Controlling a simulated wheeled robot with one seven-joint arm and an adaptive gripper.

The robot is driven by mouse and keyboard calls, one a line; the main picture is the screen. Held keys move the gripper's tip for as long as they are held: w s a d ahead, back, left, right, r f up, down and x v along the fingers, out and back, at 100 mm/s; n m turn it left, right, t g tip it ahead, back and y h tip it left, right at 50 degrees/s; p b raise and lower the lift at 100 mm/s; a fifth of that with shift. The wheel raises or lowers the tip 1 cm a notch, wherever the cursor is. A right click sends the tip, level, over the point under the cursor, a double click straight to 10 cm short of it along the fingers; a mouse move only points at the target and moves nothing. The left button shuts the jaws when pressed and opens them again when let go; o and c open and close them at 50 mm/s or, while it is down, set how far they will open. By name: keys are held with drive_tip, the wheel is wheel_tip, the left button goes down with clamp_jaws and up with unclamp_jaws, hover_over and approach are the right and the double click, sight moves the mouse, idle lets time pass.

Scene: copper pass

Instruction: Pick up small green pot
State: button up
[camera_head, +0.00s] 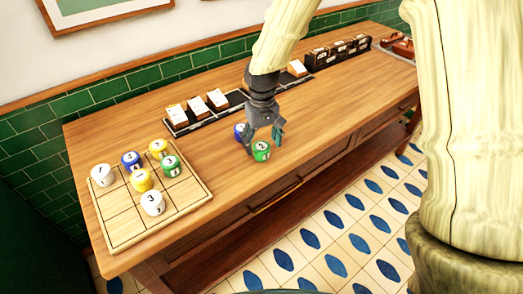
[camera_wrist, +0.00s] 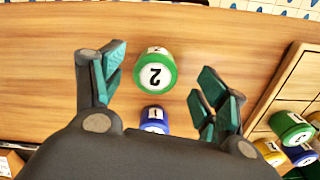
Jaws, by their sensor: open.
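A small green pot (camera_head: 261,151) with a white band marked 2 stands on the bare wooden table. My gripper (camera_head: 264,143) is open just above it, with a finger to either side. In the wrist view the green pot (camera_wrist: 155,72) lies between the spread teal fingertips (camera_wrist: 162,75), with gaps on both sides. A blue pot (camera_head: 239,131) marked 1 stands close behind it and also shows in the wrist view (camera_wrist: 154,119), nearer the palm. Another green pot (camera_head: 170,165) stands on the grid board, and it shows at the wrist view's right (camera_wrist: 292,128).
The wooden grid board (camera_head: 118,230) on the left holds several white, blue, yellow and green pots. A black rack (camera_head: 204,119) with cards runs along the back of the table (camera_head: 230,200). Dark boxes (camera_head: 338,50) stand at the far right. The table between board and gripper is clear.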

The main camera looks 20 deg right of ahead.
sight(262, 147)
drive_tip(key=f, duration=0.2)
drive_tip(key=shift+w+d+f+p, duration=0.1)
drive_tip(key=shift+w+f+p, duration=0.2)
drive_tip(key=shift+f+p, duration=0.1)
drive_tip(key=shift+f, duration=0.75)
drive_tip(key=shift+c, duration=0.4)
drive_tip(key=c, duration=1.1)
